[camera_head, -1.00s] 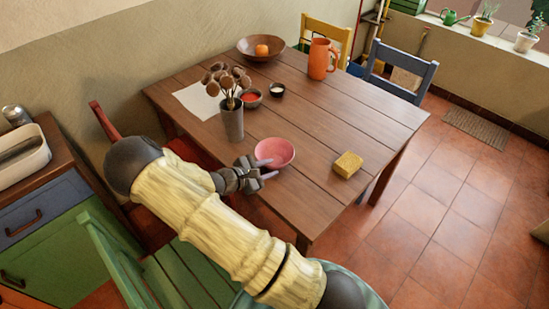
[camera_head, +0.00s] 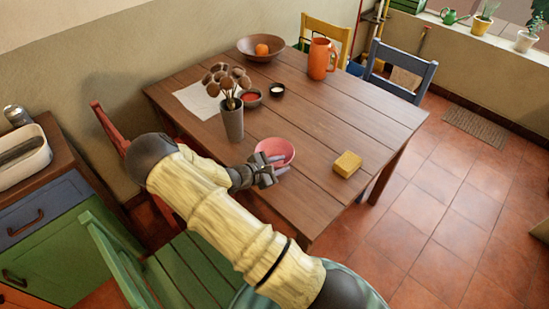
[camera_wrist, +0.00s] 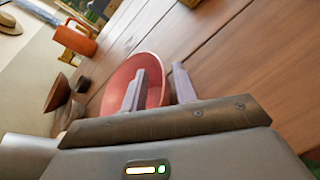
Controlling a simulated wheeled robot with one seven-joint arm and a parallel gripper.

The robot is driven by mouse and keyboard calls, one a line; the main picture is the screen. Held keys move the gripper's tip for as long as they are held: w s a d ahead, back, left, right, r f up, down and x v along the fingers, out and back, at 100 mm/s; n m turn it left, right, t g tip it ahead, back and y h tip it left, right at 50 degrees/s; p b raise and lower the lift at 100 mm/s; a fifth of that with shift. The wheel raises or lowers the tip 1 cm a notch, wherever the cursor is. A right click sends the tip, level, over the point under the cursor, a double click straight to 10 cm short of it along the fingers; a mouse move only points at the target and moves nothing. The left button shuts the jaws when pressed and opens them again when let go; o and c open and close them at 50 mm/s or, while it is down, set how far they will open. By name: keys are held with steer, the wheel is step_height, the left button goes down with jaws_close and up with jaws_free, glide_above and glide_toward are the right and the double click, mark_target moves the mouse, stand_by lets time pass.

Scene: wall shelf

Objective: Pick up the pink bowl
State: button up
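The pink bowl (camera_head: 275,150) sits upright on the wooden table near its front edge. It also shows in the wrist view (camera_wrist: 119,83). My gripper (camera_head: 279,164) is at the bowl's near right side, with its fingers spread. In the wrist view my gripper (camera_wrist: 160,85) has one finger over the bowl's inside and the other outside the rim, on the right. The bowl's wall lies between the two fingers, and I see a gap beside it. Part of the bowl is hidden behind the gripper in the head view.
On the table (camera_head: 330,120), a grey vase with dried flowers (camera_head: 231,120) stands left of the bowl and a yellow sponge (camera_head: 347,164) lies to its right. Small bowls, an orange jug (camera_head: 320,58) and a wooden bowl (camera_head: 261,49) are farther back. A green chair (camera_head: 185,270) is below.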

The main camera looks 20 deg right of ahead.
jaws_close()
step_height(320, 180, up, 10)
stand_by(0.7)
stand_by(0.4)
